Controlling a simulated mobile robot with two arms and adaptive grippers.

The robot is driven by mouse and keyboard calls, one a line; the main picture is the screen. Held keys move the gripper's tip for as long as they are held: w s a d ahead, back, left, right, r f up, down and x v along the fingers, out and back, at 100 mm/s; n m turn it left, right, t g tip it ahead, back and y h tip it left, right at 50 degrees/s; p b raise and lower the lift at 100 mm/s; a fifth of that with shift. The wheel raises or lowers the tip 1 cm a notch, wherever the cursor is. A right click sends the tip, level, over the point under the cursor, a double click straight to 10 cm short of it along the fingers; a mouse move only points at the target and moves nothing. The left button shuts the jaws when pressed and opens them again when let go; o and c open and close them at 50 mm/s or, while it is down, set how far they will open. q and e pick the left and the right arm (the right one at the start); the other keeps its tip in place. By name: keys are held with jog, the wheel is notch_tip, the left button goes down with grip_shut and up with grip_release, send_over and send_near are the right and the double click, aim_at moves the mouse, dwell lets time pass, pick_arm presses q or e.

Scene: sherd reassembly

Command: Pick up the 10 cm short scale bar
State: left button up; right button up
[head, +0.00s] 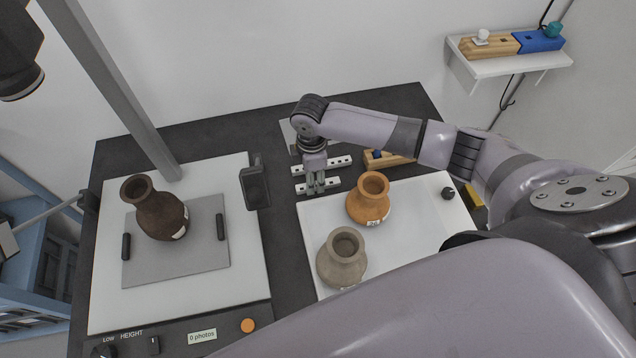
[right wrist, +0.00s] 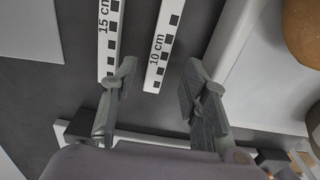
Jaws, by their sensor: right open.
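The 10 cm short scale bar (right wrist: 162,45), white with black squares, lies on the dark table. In the head view it is the nearer of two white bars (head: 332,183), close to the white board. My right gripper (right wrist: 157,88) is open and points down over it; it also shows in the head view (head: 317,184). In the right wrist view the bar's near end appears between the two fingers, with no visible contact. The height gap is hard to tell. The 15 cm bar (right wrist: 108,40) lies parallel, by the left finger. My left gripper is not in view.
An orange jar (head: 369,200) and a grey-brown jar (head: 342,262) stand on the white board (head: 415,222) beside the bars. A wooden block (head: 398,160) is behind. A dark jar (head: 160,212) stands on a grey plate at left, near a post (head: 112,85).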

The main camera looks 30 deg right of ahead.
notch_tip(320, 180, down, 3)
jog(key=shift+d+f, duration=0.15)
jog(key=shift+f, duration=0.05)
jog(key=shift+w, duration=0.1)
grip_shut()
dwell(0.4)
